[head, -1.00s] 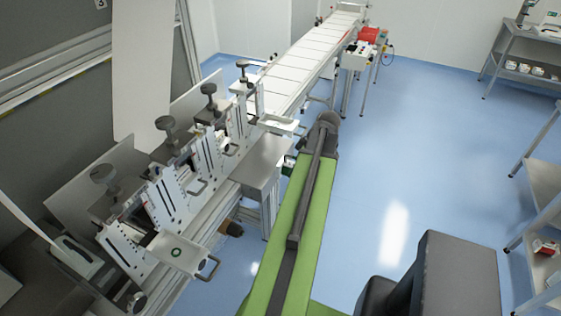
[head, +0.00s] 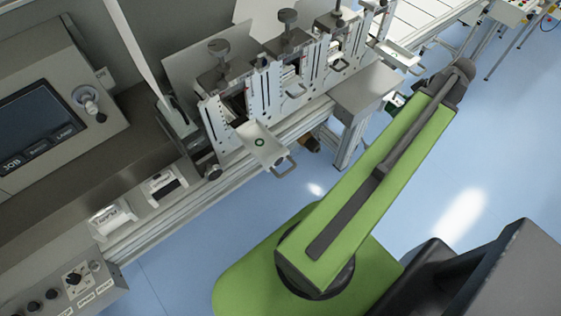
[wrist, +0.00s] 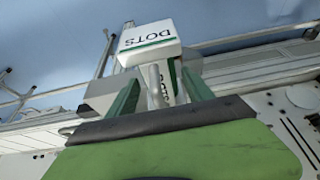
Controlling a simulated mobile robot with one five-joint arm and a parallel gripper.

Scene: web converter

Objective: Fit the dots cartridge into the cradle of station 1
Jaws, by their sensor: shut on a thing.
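The white dots cartridge (wrist: 150,42) with a green stripe and DOTS lettering is between the two green fingers of my gripper (wrist: 155,95) in the wrist view. The fingers are shut on it. In the head view my arm's far end mostly hides the gripper (head: 394,102) and cartridge. A row of print stations with dark knobs stands left of my arm. The nearest station (head: 225,103) has a pulled-out tray (head: 272,155) with a green ring mark. A farther tray (head: 400,55) also sticks out, with no ring visible. I cannot read which station is number 1.
A control panel with a screen (head: 42,120) stands at the left. White units (head: 112,218) sit on the machine's front ledge. A grey metal box (head: 365,92) lies between the stations and my arm. The blue floor (head: 185,245) is clear in front of the machine.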

